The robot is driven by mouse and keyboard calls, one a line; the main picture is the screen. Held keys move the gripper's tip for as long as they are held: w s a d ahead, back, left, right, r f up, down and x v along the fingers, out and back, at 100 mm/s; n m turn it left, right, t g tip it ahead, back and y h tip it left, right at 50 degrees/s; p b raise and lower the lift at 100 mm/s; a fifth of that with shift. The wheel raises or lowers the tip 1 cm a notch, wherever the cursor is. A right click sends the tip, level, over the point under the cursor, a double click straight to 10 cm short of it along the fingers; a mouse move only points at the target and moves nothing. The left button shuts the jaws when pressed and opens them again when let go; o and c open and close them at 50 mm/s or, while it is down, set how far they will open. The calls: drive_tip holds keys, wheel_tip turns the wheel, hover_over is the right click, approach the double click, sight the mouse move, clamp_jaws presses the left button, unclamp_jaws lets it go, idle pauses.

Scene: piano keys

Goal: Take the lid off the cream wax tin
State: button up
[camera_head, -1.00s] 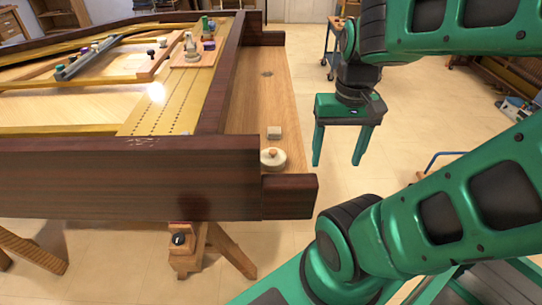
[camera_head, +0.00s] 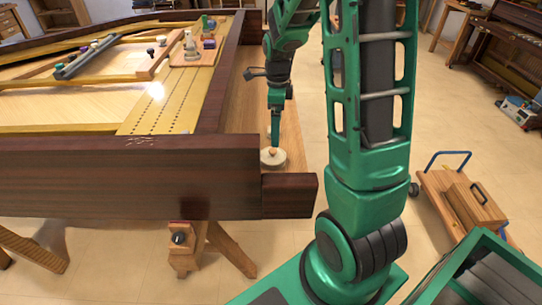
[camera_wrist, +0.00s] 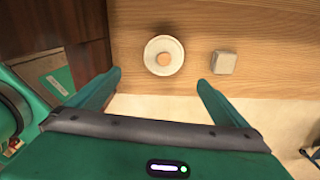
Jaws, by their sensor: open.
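The cream wax tin (camera_head: 273,159) stands on the wooden ledge at the near end of the piano case. In the wrist view its round cream lid (camera_wrist: 152,48) with a tan knob (camera_wrist: 163,59) in the middle is seen from above. My gripper (camera_wrist: 160,82) is open and empty. In the wrist view its two fingers point toward the tin, with the lid ahead of and between the fingertip lines. In the head view my gripper (camera_head: 275,140) is seen edge-on just above and behind the tin. I cannot tell whether the fingers touch anything.
A small pale block (camera_wrist: 224,62) sits on the ledge right of the tin in the wrist view. The dark case wall (camera_head: 130,175) rises beside the ledge (camera_head: 291,135). Small pots and tools (camera_head: 190,45) lie inside the case. A low cart (camera_head: 460,195) stands on the floor at right.

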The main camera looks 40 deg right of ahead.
sight(273, 150)
drive_tip(key=shift+m, duration=0.5)
drive_tip(key=shift+w+a+f, duration=0.1)
drive_tip(key=shift+w+f, duration=0.1)
drive_tip(key=shift+f, duration=1.75)
drive_tip(key=shift+w+d+f, duration=0.1)
drive_tip(key=shift+w+f, duration=0.15)
drive_tip(key=shift+f, duration=1.75)
drive_tip(key=shift+w+a+f, duration=0.1)
drive_tip(key=shift+w+f, duration=0.1)
drive_tip(key=shift+f, duration=1.75)
drive_tip(key=c, duration=1.1)
